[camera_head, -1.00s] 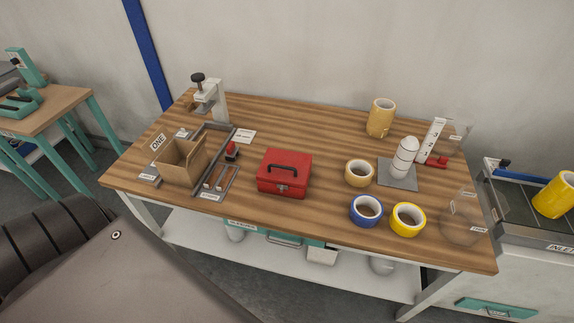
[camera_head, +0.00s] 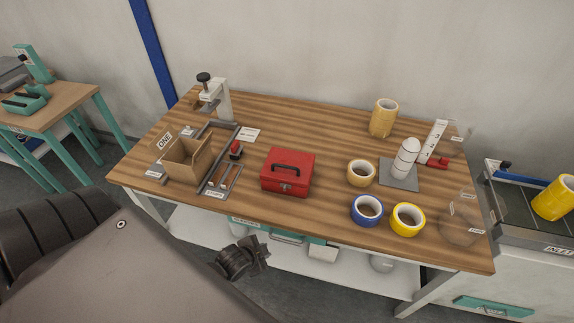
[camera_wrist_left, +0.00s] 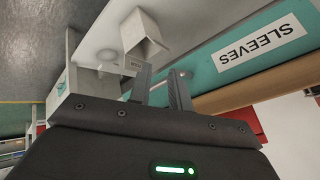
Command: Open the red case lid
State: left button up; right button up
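The red case (camera_head: 288,173) stands near the front middle of the wooden table, its lid shut. A dark handle (camera_head: 291,163) is on the lid and a small latch (camera_head: 286,187) is on its front face. My left gripper (camera_head: 264,252) is in front of the table and below its front edge, apart from the case. In the left wrist view its two fingers (camera_wrist_left: 160,75) stand apart with nothing between them. My right gripper is not in view.
A cardboard box (camera_head: 187,158) and a metal frame lie left of the case. Tape rolls (camera_head: 361,172) and a white bottle-shaped item (camera_head: 405,157) stand to its right. A teal drawer labelled SLEEVES (camera_wrist_left: 262,47) is under the tabletop (camera_head: 330,218). Wood behind the case is clear.

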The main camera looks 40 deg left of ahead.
pick_arm(q)
notch_tip(320, 180, up, 6)
jog(key=w+a+m+t, duration=0.1)
jog(key=w, duration=0.2)
jog(key=m+t+h, duration=0.1)
jog(key=m+t, duration=0.6)
jog(key=m, duration=0.3)
send_near(287, 167)
jog(key=shift+n, duration=0.3)
jog(key=p+x, duration=0.1)
jog(key=x, duration=0.3)
jog(key=p+x, duration=0.2)
jog(key=x, duration=0.3)
jog(key=shift+w+a+f, duration=0.15)
jog(key=shift+w+f, duration=0.15)
jog(key=shift+w, duration=0.4)
grip_shut()
